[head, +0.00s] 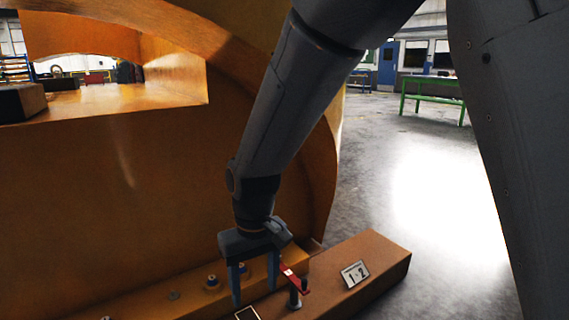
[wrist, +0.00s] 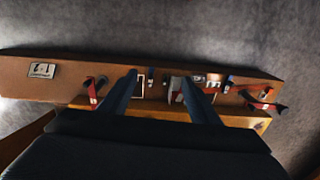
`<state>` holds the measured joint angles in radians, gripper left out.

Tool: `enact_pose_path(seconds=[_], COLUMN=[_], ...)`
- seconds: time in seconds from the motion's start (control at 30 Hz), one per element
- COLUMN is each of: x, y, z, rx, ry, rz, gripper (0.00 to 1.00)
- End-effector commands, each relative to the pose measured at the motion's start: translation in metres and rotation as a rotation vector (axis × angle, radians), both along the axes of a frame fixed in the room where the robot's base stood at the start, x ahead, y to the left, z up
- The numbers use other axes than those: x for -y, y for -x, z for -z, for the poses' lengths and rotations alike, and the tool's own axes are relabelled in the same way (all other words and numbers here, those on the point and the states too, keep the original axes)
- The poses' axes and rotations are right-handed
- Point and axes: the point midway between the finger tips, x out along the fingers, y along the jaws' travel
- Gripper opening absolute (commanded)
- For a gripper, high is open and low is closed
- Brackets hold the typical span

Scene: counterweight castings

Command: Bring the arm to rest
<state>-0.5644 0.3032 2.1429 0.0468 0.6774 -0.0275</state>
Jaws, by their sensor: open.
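My gripper (head: 255,282) points down from the arm over a brown beam-like ledge in the head view. Its two fingers stand apart with nothing seen between them. In the wrist view my gripper (wrist: 157,92) also shows spread fingers above the ledge. A red lever-like part (head: 292,277) is just right of the fingers in the head view, beside a dark upright peg (head: 295,293). Whether the fingertips touch the ledge, I cannot tell.
A large orange casting (head: 120,190) fills the left. The brown ledge (head: 375,258) carries a plate marked 1 and 2 (head: 355,273). More red parts (wrist: 262,105) lie on its other end. A green bench (head: 434,97) stands far off; the floor at right (head: 430,190) is clear.

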Motion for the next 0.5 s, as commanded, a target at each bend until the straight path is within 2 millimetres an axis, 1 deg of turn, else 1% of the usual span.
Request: enact_pose_path(seconds=[0.03, 0.1, 0.2, 0.3, 0.5], x=[0.005, 0.013, 0.023, 0.033, 0.051], y=[0.023, 0.049, 0.080, 0.105, 0.146], z=[-0.007, -0.012, -0.016, -0.018, -0.018], rx=[0.002, 0.002, 0.002, 0.001, 0.001], ry=[-0.003, -0.006, -0.008, -0.009, -0.013], rz=[-0.007, -0.012, -0.016, -0.021, -0.027], gripper=[0.57, 0.57, 0.57, 0.57, 0.57])
